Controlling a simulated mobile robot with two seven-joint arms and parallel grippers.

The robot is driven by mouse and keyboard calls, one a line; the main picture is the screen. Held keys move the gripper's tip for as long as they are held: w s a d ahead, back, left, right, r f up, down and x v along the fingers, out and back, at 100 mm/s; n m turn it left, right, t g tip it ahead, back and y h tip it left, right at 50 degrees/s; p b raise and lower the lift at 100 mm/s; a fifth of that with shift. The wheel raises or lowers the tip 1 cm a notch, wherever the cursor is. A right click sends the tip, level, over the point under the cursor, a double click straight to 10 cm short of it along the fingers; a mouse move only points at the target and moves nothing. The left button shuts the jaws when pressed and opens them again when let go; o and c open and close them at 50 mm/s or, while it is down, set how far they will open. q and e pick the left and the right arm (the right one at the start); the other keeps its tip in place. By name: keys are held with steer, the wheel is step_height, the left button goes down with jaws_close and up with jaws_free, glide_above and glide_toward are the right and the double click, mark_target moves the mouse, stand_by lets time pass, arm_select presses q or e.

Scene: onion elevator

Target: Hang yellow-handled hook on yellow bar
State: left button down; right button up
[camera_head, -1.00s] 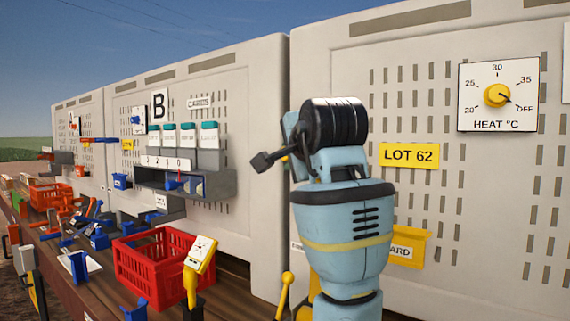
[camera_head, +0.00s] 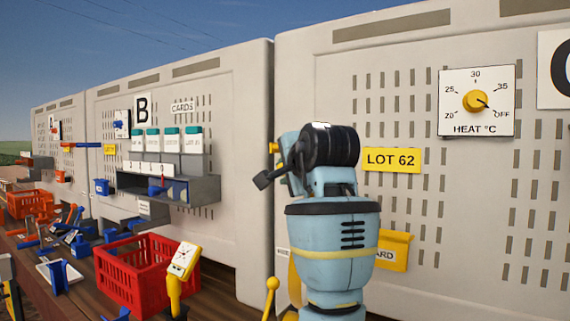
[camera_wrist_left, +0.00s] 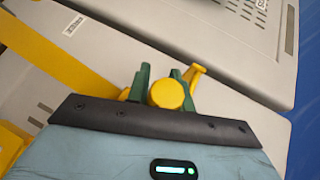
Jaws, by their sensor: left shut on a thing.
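In the left wrist view the green fingers of my left gripper (camera_wrist_left: 163,76) are shut on the yellow handle (camera_wrist_left: 166,94), whose round end faces the camera. Another yellow piece (camera_wrist_left: 195,76) sticks out behind the right finger; I cannot tell whether it is part of the hook or the yellow bar. The hook end is hidden. In the head view my left wrist (camera_head: 330,146) is raised before the grey panel and hides the fingers. A small yellow end (camera_head: 273,148) shows left of it; I cannot tell if it is the bar or the handle. My right gripper is not in view.
A yellow LOT 62 label (camera_head: 392,159) and a yellow card holder (camera_head: 396,250) are on the panel (camera_head: 440,220) right of my arm. A grey card shelf (camera_head: 205,190) juts out further left.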

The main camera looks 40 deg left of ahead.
arm_select(q)
steer(key=shift+f, duration=0.7)
steer(key=c, duration=1.1)
jaws_free()
steer(key=shift+c, duration=0.2)
steer(key=v, duration=0.8)
steer(key=shift+f, duration=0.1)
